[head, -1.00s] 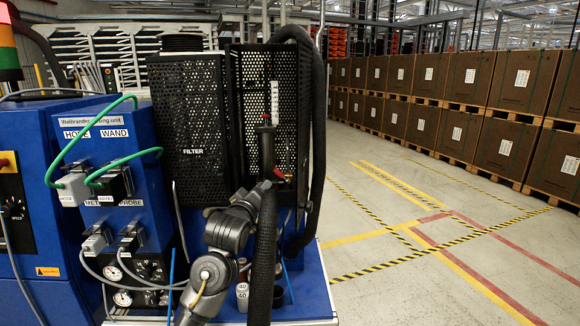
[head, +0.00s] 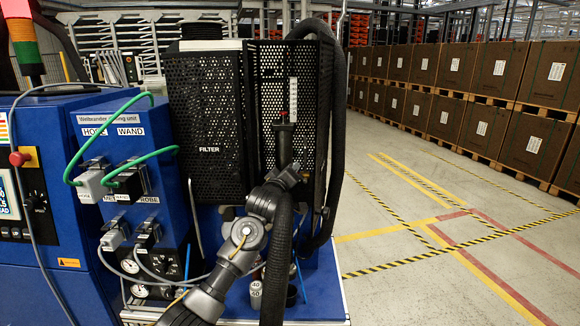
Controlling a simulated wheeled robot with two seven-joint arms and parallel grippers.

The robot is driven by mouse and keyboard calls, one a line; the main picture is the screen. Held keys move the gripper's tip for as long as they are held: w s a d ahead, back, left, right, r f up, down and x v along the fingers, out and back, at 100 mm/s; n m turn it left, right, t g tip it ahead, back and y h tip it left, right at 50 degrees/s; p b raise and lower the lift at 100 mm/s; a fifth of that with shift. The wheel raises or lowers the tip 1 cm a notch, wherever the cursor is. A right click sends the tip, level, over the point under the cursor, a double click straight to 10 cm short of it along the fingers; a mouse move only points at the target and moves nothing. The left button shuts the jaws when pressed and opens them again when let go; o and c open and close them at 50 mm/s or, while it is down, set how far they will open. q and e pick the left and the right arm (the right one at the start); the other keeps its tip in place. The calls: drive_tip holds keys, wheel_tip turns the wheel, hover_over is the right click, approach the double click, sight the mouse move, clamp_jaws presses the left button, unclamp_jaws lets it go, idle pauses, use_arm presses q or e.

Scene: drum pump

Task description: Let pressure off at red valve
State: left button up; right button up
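A dark upright handle (head: 284,146) with a small red part at its top stands in front of the black perforated housing. I cannot tell whether this red part is the red valve; no valve lever shows clearly. My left arm comes in from the bottom left, and its end with the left gripper (head: 289,174) is at the foot of the handle, close to or touching it. The fingers cannot be made out, so their opening and any contact are unclear. A black corrugated hose (head: 279,255) hangs in front of the arm's end. My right gripper is not in view.
The blue machine (head: 120,155) carries green and grey cables, gauges and a red knob (head: 18,159) on the left. A black hose (head: 338,130) loops down the housing's right side. Open floor (head: 400,220) lies to the right, with stacked brown boxes (head: 480,128) behind.

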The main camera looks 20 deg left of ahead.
use_arm(q)
drive_tip(key=shift+w+d+r, duration=0.1)
drive_tip(key=shift+w, duration=1)
